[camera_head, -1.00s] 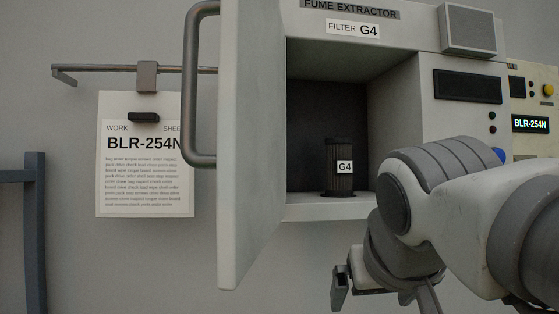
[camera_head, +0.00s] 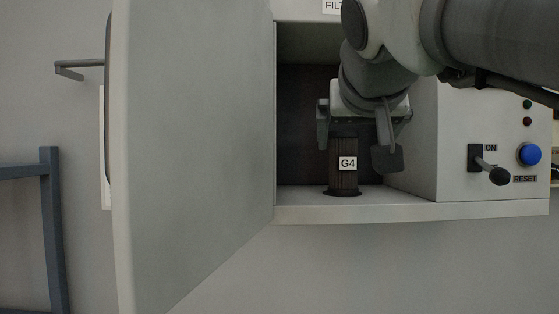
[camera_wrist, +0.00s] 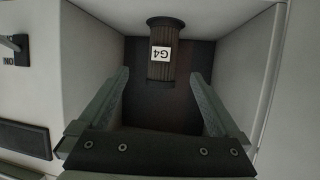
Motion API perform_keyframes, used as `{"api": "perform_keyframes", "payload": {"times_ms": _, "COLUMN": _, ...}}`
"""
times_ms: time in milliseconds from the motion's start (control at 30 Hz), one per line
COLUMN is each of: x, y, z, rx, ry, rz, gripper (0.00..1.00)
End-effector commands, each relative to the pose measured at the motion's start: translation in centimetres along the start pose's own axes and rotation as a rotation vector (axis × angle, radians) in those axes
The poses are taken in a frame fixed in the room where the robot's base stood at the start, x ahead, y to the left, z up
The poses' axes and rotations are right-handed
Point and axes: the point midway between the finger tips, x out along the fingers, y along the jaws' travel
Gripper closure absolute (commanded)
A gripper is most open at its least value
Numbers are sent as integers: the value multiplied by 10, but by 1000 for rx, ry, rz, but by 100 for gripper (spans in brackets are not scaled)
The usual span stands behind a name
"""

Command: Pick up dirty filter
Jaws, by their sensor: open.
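The dirty filter (camera_head: 343,178) is a dark ribbed cylinder with a white G4 label. It stands upright on a dark round base on the floor of the open fume extractor (camera_head: 400,211). My gripper (camera_head: 358,146) is open and points into the compartment, above and around the filter's top end in the head view. In the wrist view the filter (camera_wrist: 163,64) appears upside down, beyond and between the two open fingers (camera_wrist: 160,92), with a gap on each side. It does not appear to be touched.
The open door (camera_head: 195,150) stands at the left of the compartment. To the right are a lever switch (camera_head: 475,158) with its knob sticking out and a blue reset button (camera_head: 530,154). The compartment walls leave limited room. A blue-grey frame (camera_head: 52,230) stands far left.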

Motion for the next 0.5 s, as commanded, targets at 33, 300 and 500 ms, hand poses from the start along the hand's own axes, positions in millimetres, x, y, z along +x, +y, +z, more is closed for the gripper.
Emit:
{"api": "perform_keyframes", "payload": {"times_ms": 33, "x": 13, "y": 0, "z": 0, "rx": -1, "ry": -6, "rz": 1, "gripper": 1}}
{"api": "perform_keyframes", "payload": {"times_ms": 300, "x": 68, "y": 0, "z": 0, "rx": -1, "ry": -4, "rz": 0, "gripper": 1}}
{"api": "perform_keyframes", "payload": {"times_ms": 500, "x": 86, "y": -1, "z": 0, "rx": -1, "ry": -2, "rz": 0, "gripper": 1}}
